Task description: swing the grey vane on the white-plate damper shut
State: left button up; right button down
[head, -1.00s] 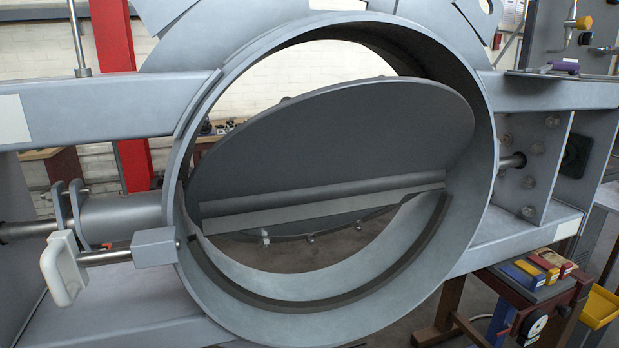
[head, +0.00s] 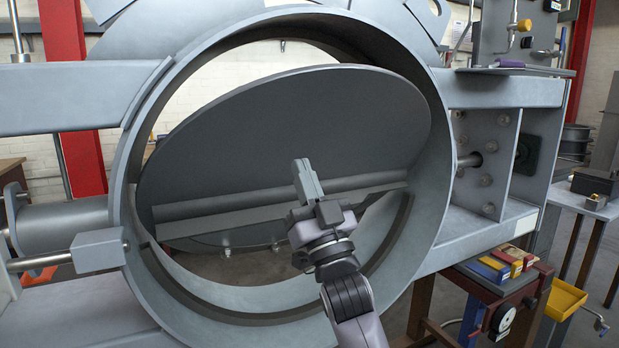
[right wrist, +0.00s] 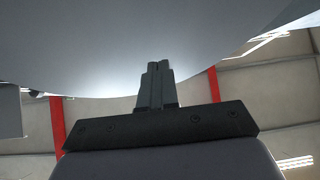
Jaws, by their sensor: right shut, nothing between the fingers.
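The grey vane (head: 290,125) is a large disc tilted inside the damper ring (head: 428,225). Gaps show above it and below it, so it stands partly open. My right gripper (head: 301,165) is shut and empty, in front of the vane's lower middle near its cross bar (head: 240,205). In the right wrist view the shut fingers (right wrist: 157,70) point at the grey vane surface (right wrist: 150,35). I cannot tell whether they touch it. A white plate shows on the frame at the right (head: 524,226). My left gripper is not in view.
A grey block on a rod (head: 98,250) sticks out at the ring's left side. Horizontal beams (head: 60,98) flank the ring. A small table with coloured boxes (head: 495,265) and a yellow bin (head: 565,298) stand at lower right.

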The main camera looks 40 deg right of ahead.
aim_at(290, 122)
jog(key=shift+m+h, duration=0.3)
jog(key=shift+h, duration=0.2)
jog(key=p+x, duration=0.1)
jog(key=x, duration=0.2)
jog(key=p+x, duration=0.1)
jog(key=x, duration=0.2)
jog(key=shift+d+r, duration=0.3)
jog(key=shift+r, duration=0.2)
jog(key=shift+f, duration=0.15)
jog(key=shift+p+x, duration=0.5)
jog(key=shift+x, duration=0.45)
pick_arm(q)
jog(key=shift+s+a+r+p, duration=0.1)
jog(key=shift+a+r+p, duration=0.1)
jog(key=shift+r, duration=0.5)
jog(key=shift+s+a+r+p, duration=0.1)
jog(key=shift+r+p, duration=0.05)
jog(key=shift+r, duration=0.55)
pick_arm(e)
jog(key=shift+w+d+r, duration=0.15)
jog(key=shift+w+r, duration=0.15)
jog(key=shift+w, duration=0.2)
jog(key=shift+w+d+r, duration=0.2)
jog(key=shift+w+r, duration=0.15)
jog(key=shift+w, duration=0.15)
